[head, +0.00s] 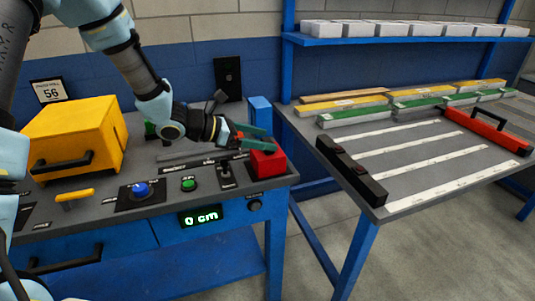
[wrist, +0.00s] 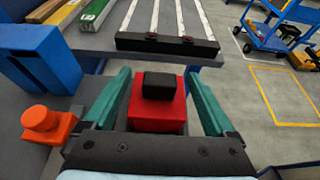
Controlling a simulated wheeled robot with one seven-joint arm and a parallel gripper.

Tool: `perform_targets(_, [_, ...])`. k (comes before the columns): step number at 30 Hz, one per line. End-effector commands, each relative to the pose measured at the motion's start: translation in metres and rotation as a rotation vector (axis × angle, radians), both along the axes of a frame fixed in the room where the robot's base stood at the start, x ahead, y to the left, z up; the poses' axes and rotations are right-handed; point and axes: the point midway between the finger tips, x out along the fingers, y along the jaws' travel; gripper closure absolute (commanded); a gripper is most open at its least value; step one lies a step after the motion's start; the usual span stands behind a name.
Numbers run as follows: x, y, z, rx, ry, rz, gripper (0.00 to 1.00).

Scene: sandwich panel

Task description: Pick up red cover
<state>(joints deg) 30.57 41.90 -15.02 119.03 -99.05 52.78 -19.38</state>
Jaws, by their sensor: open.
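The red cover (head: 267,163) is a red block at the right end of the grey-topped, blue-sided bench. In the wrist view the red cover (wrist: 157,112) has a black knob (wrist: 160,85) on top and sits between my two green fingers. My gripper (head: 258,145) is open at the cover in the head view. In the wrist view my gripper (wrist: 158,95) has one finger on each side of the cover, with a visible gap on both sides. Whether the cover is fixed to or loose on the bench cannot be told.
An orange knob (wrist: 48,124) stands left of my gripper. A blue post (head: 260,115) rises behind the cover. The bench holds a yellow box (head: 75,140), a blue knob (head: 140,190) and a green button (head: 189,184). A second table (head: 410,200) with strips stands right, across a gap.

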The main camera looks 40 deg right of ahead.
Motion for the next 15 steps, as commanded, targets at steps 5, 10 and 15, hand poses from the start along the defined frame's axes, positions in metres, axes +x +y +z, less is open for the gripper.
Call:
perform_targets(5, [-0.007,-0.012,-0.008,0.003,0.002,-0.002,0.1])
perform_targets(10, [-0.014,-0.032,-0.02,0.001,0.001,-0.003,0.1])
perform_targets(15, [-0.017,-0.042,-0.026,0.002,-0.002,0.0,0.1])
